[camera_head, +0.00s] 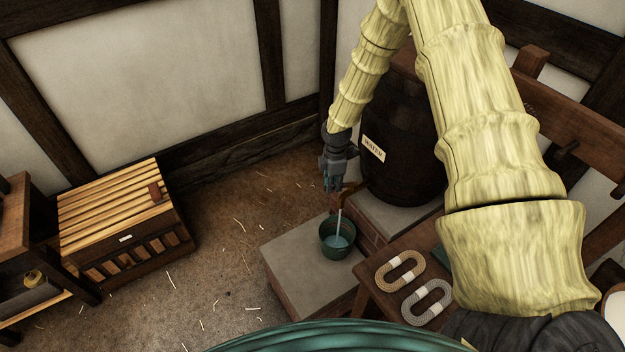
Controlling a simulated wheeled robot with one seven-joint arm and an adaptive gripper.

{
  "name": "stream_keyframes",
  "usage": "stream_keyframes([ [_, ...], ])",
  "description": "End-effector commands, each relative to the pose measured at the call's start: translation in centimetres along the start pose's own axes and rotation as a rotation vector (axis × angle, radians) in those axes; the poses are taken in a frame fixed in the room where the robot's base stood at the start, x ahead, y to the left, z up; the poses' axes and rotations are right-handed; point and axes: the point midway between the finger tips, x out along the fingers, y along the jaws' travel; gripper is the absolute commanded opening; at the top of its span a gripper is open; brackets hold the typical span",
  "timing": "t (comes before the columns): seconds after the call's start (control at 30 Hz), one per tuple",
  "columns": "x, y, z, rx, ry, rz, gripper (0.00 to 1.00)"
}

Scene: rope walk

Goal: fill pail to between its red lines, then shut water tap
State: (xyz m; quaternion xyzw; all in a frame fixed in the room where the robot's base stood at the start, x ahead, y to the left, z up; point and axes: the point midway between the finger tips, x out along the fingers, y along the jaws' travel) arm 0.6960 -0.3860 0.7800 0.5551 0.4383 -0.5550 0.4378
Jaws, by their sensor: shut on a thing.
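The green pail (333,246) stands on a low stone-topped block (298,272) under the tap. A thin pale stream of water (339,222) falls from the tap into it. Water shows inside the pail, but its red lines cannot be made out. The brass-coloured tap (352,190) sticks out from the dark barrel (414,150) labelled WATER. My gripper (333,184) points down at the tap, above the pail, and is shut on the tap's handle, which is mostly hidden by the fingers.
Two rope coils (400,271) lie on a wooden bench (376,300) right of the block. A slatted wooden crate (122,222) stands on the left, beside a shelf unit (22,240). The straw-strewn floor between is open.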

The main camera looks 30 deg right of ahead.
Motion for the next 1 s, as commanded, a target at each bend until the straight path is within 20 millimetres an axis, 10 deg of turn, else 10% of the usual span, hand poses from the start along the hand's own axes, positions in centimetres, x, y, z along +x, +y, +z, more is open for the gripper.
stream_keyframes([
  [0.97, 0.0, -1.8, 1.2, -0.218, -0.001, 0.000, 0.00],
  [1.0, 0.0, -1.7, 1.2, -0.218, -0.001, 0.000, 0.20],
])
